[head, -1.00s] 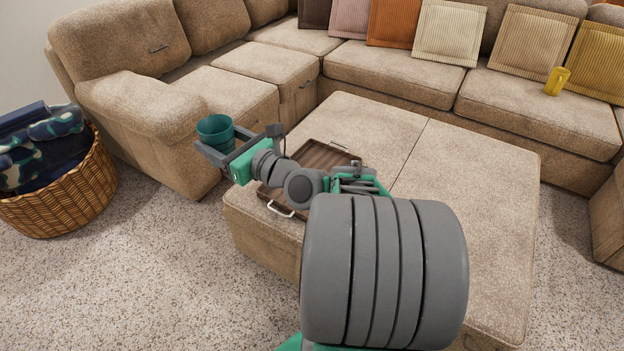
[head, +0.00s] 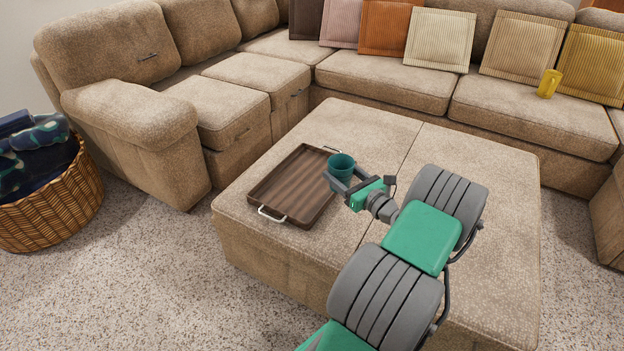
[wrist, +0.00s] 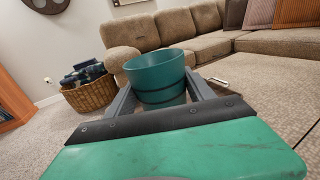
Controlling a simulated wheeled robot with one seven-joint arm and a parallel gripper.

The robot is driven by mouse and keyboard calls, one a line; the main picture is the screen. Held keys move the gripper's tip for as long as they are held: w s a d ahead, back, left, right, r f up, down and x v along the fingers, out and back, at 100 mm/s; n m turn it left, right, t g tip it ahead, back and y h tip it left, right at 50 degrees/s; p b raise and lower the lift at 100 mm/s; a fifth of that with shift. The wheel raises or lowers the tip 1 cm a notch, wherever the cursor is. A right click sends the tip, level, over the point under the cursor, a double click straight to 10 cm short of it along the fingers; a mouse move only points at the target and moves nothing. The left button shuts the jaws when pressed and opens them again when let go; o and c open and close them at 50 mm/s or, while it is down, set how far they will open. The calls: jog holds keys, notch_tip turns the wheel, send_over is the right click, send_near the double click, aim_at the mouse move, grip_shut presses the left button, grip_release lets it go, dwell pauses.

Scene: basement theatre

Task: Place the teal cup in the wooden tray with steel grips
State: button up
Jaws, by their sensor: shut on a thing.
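The teal cup (head: 341,167) is upright between the fingers of my gripper (head: 337,182). In the wrist view the cup (wrist: 157,78) sits between both fingers, its open rim upward, and my gripper (wrist: 160,97) is shut on it. The wooden tray with steel grips (head: 262,208) lies on the ottoman, dark brown and empty where visible. In the head view the cup appears at the tray's right edge and hides a little of that side. Its exact height above the tray is hard to tell.
The tray rests on the large beige ottoman (head: 450,160), which has bare room at its back. A sectional sofa (head: 385,85) wraps behind and left, with cushions and a yellow mug (head: 548,84). A wicker basket (head: 50,210) with blankets stands at left.

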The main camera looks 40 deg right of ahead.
jog(key=w+f+b, duration=0.2)
jog(key=w, duration=0.1)
jog(key=w+f+b, duration=0.2)
jog(key=w+f, duration=0.1)
jog(key=w, duration=0.1)
jog(key=w+d+f+b, duration=0.1)
jog(key=w+f+b, duration=0.2)
jog(key=w, duration=0.1)
jog(key=shift+w+f, duration=0.2)
jog(key=shift+f, duration=0.05)
jog(key=f+b, duration=0.1)
jog(key=f, duration=0.1)
jog(key=f+b, duration=0.1)
jog(key=f, duration=0.1)
jog(key=shift+w, duration=0.4)
jog(key=shift+r, duration=0.2)
jog(key=shift+f, duration=0.15)
jog(key=o, duration=1.4)
jog(key=shift+c, duration=0.2)
